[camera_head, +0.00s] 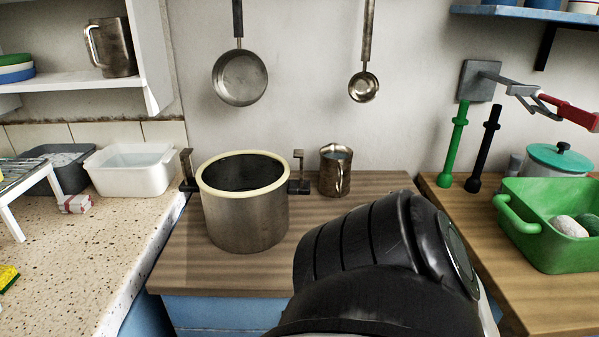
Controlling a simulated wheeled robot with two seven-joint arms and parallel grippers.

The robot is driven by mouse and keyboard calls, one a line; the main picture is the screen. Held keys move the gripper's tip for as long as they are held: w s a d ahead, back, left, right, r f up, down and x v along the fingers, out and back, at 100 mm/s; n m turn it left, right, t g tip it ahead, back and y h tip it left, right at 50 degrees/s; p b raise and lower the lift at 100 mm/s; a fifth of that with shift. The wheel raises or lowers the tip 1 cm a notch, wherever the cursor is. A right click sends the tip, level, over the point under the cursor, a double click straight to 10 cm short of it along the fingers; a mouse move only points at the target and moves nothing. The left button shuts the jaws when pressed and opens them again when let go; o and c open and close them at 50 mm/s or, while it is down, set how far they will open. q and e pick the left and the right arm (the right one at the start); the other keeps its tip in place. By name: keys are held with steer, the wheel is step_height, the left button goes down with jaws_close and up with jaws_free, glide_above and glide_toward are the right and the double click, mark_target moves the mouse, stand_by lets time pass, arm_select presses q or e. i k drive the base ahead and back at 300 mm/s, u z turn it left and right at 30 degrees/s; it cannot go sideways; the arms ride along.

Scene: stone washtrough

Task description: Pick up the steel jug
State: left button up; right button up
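A small steel jug (335,171) with a handle on its front side stands upright on the wooden counter, just right of a large steel pot. A second, larger steel jug (117,48) stands on the white wall shelf at the upper left, its handle to the left. I cannot tell from the picture which of the two is the task's jug. A black part of my own arm fills the lower middle, in front of the counter. Neither gripper's fingers show, and nothing is seen touching either jug.
The large pot (244,216) with side handles stands left of the small jug. A pan (240,78) and a ladle (363,87) hang above. A green basin (550,232) stands right; a white tub (130,169) left. Some counter right of the small jug is bare.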

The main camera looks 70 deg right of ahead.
mark_target(336, 174)
steer(key=k, duration=0.9)
steer(key=z, duration=0.55)
